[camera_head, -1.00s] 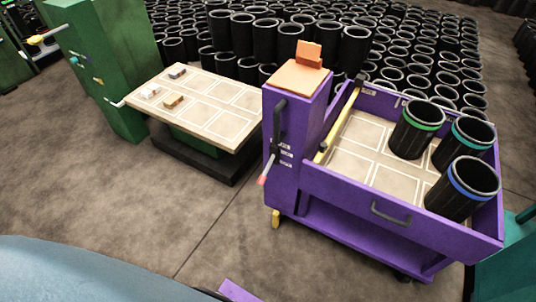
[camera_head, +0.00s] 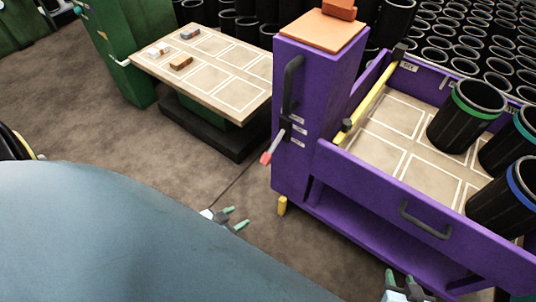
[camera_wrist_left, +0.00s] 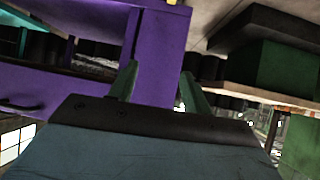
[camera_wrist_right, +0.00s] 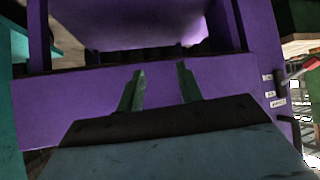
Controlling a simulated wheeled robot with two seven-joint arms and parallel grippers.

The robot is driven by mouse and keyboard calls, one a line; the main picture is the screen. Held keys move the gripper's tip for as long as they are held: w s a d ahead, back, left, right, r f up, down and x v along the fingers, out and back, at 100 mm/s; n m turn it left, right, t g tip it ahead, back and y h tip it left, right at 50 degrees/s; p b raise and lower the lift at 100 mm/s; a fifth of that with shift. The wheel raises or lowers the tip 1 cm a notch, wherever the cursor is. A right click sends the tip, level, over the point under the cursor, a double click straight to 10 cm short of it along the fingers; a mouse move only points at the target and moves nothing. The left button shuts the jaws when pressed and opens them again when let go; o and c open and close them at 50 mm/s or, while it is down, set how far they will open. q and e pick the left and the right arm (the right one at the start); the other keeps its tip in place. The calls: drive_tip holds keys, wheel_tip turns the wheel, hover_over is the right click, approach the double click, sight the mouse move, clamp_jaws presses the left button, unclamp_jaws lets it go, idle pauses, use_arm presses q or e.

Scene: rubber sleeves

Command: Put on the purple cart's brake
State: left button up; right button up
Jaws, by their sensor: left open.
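The purple cart (camera_head: 420,215) stands at the right in the head view, its tall post (camera_head: 315,90) nearest the middle. A lever (camera_head: 273,146) with a red tip sticks out low from the post's left side, beside several small white labels (camera_head: 299,131); it also shows in the right wrist view (camera_wrist_right: 299,75). I cannot read its setting. My left gripper (camera_head: 238,218) is open and empty, below and left of the lever, apart from the cart. My right gripper (camera_head: 405,286) is open and empty near the cart's lower front; its spread fingers show in the right wrist view (camera_wrist_right: 160,72).
Black sleeves with green, teal and blue bands (camera_head: 466,115) stand in the cart's tray. A yellow bar (camera_head: 372,95) crosses the tray's left side. A green station's table (camera_head: 215,72) with small blocks stands behind left. Floor (camera_head: 150,145) is clear left of the cart.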

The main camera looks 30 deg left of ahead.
use_arm(q)
drive_tip(key=w+a+r+t+b, duration=0.1)
drive_tip(key=w+r+t+b, duration=0.2)
drive_tip(key=w+t, duration=0.1)
drive_tip(key=n+t+b, duration=0.2)
drive_tip(key=t+b, duration=0.1)
drive_tip(key=b, duration=0.1)
approach(268, 158)
drive_tip(key=shift+h, duration=0.4)
drive_tip(key=w+b, duration=0.1)
drive_tip(key=w, duration=0.2)
drive_tip(key=w+f+b, duration=0.1)
drive_tip(key=w, duration=0.2)
drive_tip(key=w+f+b, duration=0.1)
drive_tip(key=w+b, duration=0.1)
drive_tip(key=w, duration=0.1)
drive_tip(key=shift+w+d, duration=0.1)
drive_tip(key=shift+w, duration=0.25)
drive_tip(key=shift+w+d, duration=0.1)
drive_tip(key=shift+w, duration=0.5)
use_arm(e)
wheel_tip(268, 158, up, 32)
drive_tip(key=s+a+t+y, duration=0.2)
drive_tip(key=t+y, duration=0.3)
drive_tip(key=t, duration=1.1)
drive_tip(key=shift+a, duration=0.3)
use_arm(q)
drive_tip(key=shift+c, duration=0.3)
use_arm(e)
drive_tip(key=shift+s+r, duration=0.1)
